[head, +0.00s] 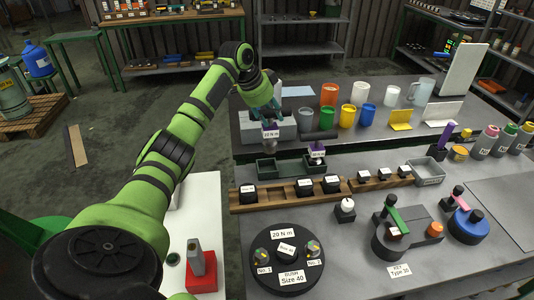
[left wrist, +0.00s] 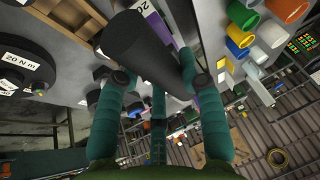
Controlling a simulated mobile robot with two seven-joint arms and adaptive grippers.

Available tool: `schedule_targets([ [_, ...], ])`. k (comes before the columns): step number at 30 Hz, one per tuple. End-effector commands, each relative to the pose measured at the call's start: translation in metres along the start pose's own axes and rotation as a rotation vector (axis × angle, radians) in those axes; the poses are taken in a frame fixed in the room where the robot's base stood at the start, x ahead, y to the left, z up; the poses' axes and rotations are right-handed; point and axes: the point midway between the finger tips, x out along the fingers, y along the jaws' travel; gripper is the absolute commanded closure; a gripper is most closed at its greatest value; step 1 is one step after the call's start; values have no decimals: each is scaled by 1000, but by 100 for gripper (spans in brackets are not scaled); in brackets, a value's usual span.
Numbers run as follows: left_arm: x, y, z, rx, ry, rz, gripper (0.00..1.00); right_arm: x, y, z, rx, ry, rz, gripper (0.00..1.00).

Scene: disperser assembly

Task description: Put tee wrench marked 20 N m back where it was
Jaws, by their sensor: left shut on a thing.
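My left gripper (head: 264,112) is shut on the tee wrench marked 20 N m (head: 270,131), which has a purple-and-white label block. The wrench hangs over the left part of a dark green holder (head: 266,170); I cannot tell whether its lower end is inside. In the left wrist view the gripper fingers (left wrist: 160,95) are on either side of the wrench's dark grey bar (left wrist: 148,48). A second tee wrench (head: 317,149), with a similar label, stands at the holder's right part. My right gripper is not in view.
A wooden rack (head: 283,193) with labelled black sockets lies in front of the holder. A round black plate (head: 283,262) marked 20 N m and Size 40 is nearer.

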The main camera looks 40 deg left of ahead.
Motion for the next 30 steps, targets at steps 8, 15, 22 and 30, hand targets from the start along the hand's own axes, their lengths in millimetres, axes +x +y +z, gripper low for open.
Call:
schedule_targets([
  [8,22,-1,19,26,5,12,100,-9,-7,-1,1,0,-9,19],
  [15,52,5,31,25,8,7,100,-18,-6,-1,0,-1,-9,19],
  [22,75,11,41,23,7,9,100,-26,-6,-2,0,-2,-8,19],
  [30,90,13,48,26,9,4,100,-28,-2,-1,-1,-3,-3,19],
])
